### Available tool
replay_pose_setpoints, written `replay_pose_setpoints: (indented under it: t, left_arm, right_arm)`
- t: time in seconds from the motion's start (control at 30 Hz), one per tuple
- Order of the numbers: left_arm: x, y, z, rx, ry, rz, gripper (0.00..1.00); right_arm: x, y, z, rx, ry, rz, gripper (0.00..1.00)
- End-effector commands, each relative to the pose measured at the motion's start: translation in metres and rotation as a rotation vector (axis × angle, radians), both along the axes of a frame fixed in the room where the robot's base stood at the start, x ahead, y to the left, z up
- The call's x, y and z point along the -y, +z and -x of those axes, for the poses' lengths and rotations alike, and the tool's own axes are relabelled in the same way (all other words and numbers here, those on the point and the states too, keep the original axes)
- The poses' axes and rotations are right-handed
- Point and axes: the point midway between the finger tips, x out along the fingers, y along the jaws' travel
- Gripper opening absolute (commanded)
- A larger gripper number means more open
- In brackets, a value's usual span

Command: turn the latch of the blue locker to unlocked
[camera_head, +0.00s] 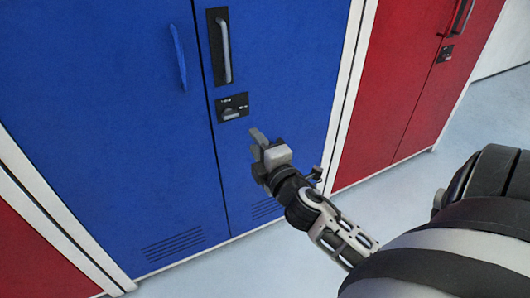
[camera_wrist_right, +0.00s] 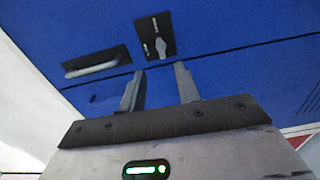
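The blue locker (camera_head: 110,110) has two tall doors. On its right door is a black latch plate (camera_head: 232,107) with a grey knob and small pale marks too small to read. The latch plate shows in the right wrist view (camera_wrist_right: 143,34), with the knob (camera_wrist_right: 161,46) lying roughly level across the door. My right gripper (camera_head: 259,143) is just below and right of the latch in the head view, apart from it. Its two fingers (camera_wrist_right: 159,88) are spread with nothing between them in the wrist view. My left gripper is in neither view.
A grey bar handle (camera_head: 226,52) on a black plate sits above the latch. A blue handle (camera_head: 178,57) sticks out on the left door. Red lockers (camera_head: 400,85) stand on the right and another red one (camera_head: 35,250) at lower left. The pale floor (camera_head: 225,275) in front looks clear.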

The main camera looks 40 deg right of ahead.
Motion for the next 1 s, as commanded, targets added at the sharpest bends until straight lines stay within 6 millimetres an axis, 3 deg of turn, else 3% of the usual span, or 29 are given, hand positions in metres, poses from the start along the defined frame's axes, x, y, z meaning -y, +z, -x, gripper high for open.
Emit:
replay_pose_setpoints:
  t: [0.1,0.3,0.87,1.0]
  left_arm:
    - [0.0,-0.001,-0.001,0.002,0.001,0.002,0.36]
    - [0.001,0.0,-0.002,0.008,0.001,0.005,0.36]
    - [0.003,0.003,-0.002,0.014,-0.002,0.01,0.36]
    - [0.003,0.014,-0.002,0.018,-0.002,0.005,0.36]
  right_arm:
    - [-0.005,-0.001,0.02,-0.001,-0.001,-0.002,0.33]
    - [-0.008,0.0,0.036,0.001,-0.001,-0.001,0.33]
    - [-0.009,0.0,0.037,0.001,0.0,0.0,0.33]
    - [-0.009,0.011,0.037,0.001,0.0,0.0,0.33]
